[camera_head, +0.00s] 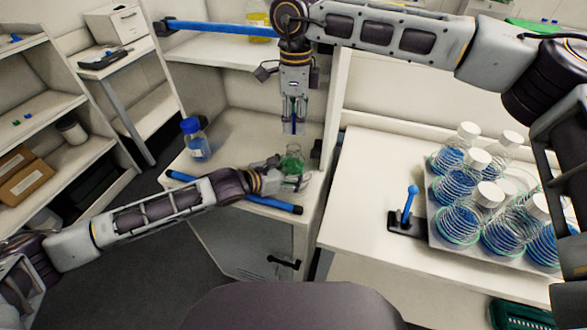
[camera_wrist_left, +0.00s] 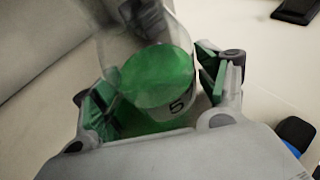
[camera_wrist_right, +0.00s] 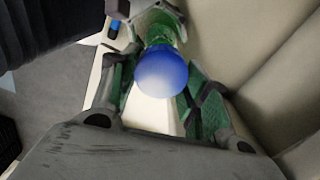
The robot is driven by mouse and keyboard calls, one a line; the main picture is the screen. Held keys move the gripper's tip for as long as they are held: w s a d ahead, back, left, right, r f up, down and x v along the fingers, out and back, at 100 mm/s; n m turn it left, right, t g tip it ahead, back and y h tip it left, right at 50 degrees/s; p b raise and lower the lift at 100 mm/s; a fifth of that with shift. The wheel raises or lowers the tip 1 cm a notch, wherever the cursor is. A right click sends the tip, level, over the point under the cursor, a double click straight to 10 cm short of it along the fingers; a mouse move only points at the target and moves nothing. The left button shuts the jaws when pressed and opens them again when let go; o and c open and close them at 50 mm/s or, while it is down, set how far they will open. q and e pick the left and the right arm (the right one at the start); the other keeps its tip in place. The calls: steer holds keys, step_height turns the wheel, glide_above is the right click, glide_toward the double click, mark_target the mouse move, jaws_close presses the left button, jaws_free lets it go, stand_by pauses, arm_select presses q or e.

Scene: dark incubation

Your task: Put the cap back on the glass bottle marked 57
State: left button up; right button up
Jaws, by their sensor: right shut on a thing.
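A glass bottle (camera_head: 292,161) with green liquid stands on the left bench near its front edge. It also shows in the left wrist view (camera_wrist_left: 158,75), where a digit 5 is readable on its label; the rest of the label is hidden. My left gripper (camera_head: 285,178) is low at the bottle, a finger on either side; whether they press on the glass is unclear. My right gripper (camera_head: 294,128) points down above the bottle. It is shut on a round blue cap (camera_wrist_right: 162,73), which is apart from the bottle in the head view.
A blue-capped bottle (camera_head: 195,140) stands further left on the same bench. A rack of white-capped flasks (camera_head: 433,210) with blue liquid sits on the right bench, beside a blue-handled device (camera_head: 408,208). A blue bar handle (camera_head: 275,204) runs along the left bench's front.

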mark_target(295, 146)
arm_select(q)
steer(key=c, duration=1.1)
arm_select(e)
steer(key=shift+f, duration=2.5)
steer(key=shift+f, duration=0.2)
steer(key=shift+f, duration=0.65)
steer(key=shift+f, duration=0.55)
arm_select(q)
jaws_close()
